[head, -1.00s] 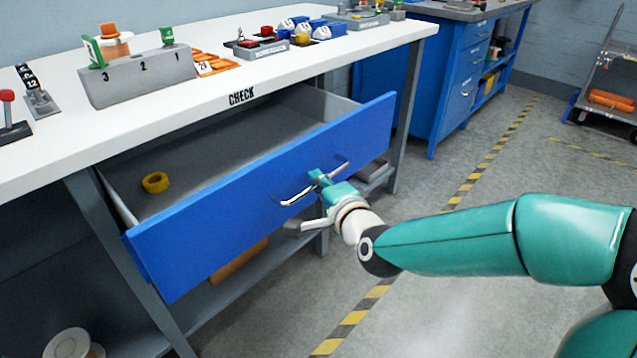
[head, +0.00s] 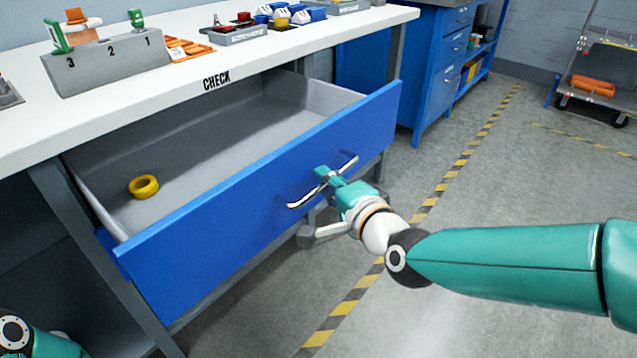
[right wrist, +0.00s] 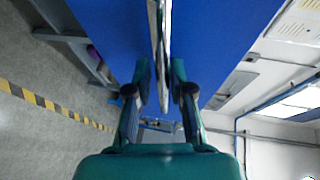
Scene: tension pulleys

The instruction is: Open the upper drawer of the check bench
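The check bench (head: 180,105) has a white top with the word CHECK on its front edge. Its blue upper drawer (head: 215,225) stands well open, showing a grey inside with a yellow ring-shaped roll (head: 144,187) in it. My right gripper (head: 327,175) is at the drawer's metal bar handle (head: 300,202). In the right wrist view the handle (right wrist: 159,50) runs between the two fingers, which stand close on either side of it. Whether both fingers touch the bar is hard to see. Part of my left arm shows at the lower left; its gripper is out of view.
A grey numbered stand (head: 105,65) and several small parts stand on the bench top. A blue cabinet (head: 430,70) is behind at the right, and a cart (head: 598,85) is far right. The floor right of the drawer is clear, with striped tape (head: 455,180).

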